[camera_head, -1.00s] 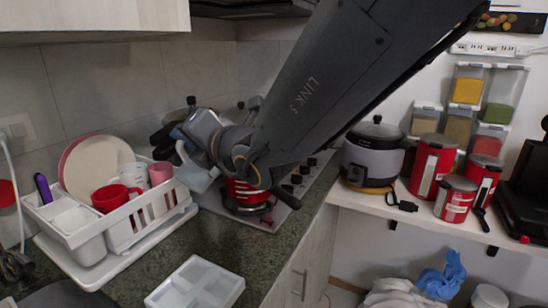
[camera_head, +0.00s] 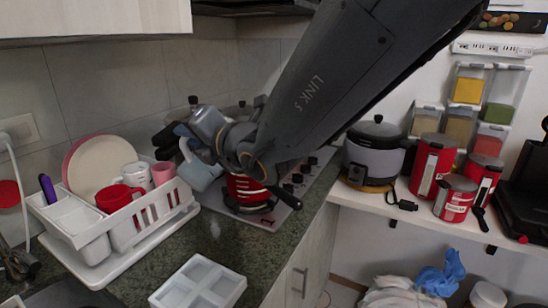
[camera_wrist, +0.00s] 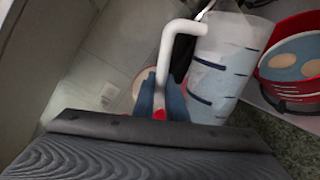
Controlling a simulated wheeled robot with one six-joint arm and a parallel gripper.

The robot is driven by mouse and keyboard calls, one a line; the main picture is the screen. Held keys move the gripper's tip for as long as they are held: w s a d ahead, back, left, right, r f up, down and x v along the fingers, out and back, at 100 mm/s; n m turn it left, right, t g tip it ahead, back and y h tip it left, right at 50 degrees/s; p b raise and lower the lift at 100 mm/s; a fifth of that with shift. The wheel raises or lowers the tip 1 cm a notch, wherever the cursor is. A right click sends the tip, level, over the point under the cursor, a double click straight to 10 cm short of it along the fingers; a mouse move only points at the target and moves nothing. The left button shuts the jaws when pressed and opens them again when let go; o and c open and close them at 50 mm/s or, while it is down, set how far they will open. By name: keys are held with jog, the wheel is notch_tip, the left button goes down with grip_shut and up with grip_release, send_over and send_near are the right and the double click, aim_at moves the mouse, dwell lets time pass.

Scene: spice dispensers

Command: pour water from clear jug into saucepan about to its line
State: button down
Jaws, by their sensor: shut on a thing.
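The clear jug (camera_wrist: 222,65), with dark level marks and a white handle (camera_wrist: 178,40), fills the upper middle of the wrist view. My gripper (camera_wrist: 160,105) is shut on the handle. In the head view the jug (camera_head: 203,172) hangs tilted beside my gripper (camera_head: 186,140), which my arm partly covers. The red saucepan (camera_head: 248,192) stands on the stove at the counter's far end, with its black handle toward the front right. In the wrist view the saucepan (camera_wrist: 262,75) is right of the jug, with bluish contents and pale round patches inside. I cannot tell the water level.
A white dish rack (camera_head: 75,225) with plates and mugs stands left of the saucepan. A white divided tray (camera_head: 200,283) lies at the counter's front. A rice cooker (camera_head: 372,155) and red canisters (camera_head: 432,165) stand on the right shelf.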

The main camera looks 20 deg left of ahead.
jog(key=shift+w+d+r+m+p, duration=0.1)
jog(key=shift+w+r+m+p, duration=0.15)
jog(key=shift+r+p, duration=0.35)
jog(key=shift+w+r+m+p, duration=0.15)
jog(key=shift+r+m+p, duration=0.15)
jog(key=shift+p, duration=0.5)
dwell(3.8)
